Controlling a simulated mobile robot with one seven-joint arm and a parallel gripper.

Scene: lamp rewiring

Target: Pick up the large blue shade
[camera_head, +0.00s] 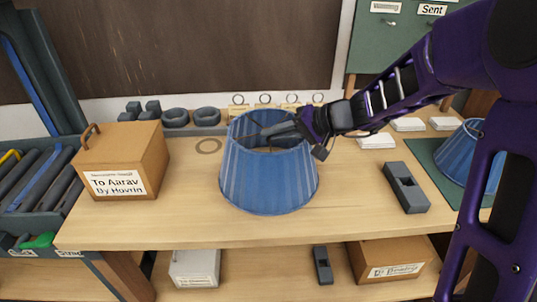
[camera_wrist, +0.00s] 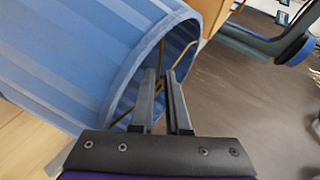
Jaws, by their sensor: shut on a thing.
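The large blue shade (camera_head: 268,185) is near the middle of the workbench in the head view, wide end down and roughly upright. My gripper (camera_head: 275,131) reaches in from the right over its open top. In the wrist view the shade's pleated blue side (camera_wrist: 85,60) fills the upper left. My gripper's two grey fingers (camera_wrist: 161,78) are close together at the shade's rim, shut on it or its wire frame; the exact contact is hard to see. I cannot tell whether the shade's bottom touches the bench.
Another blue shade (camera_head: 461,152) sits on a green mat (camera_head: 424,152) at right, partly behind my arm. A dark grey block (camera_head: 406,188) lies between. A cardboard box (camera_head: 122,160) stands left. Grey rings (camera_head: 176,118) and small rings line the back. The front bench strip is clear.

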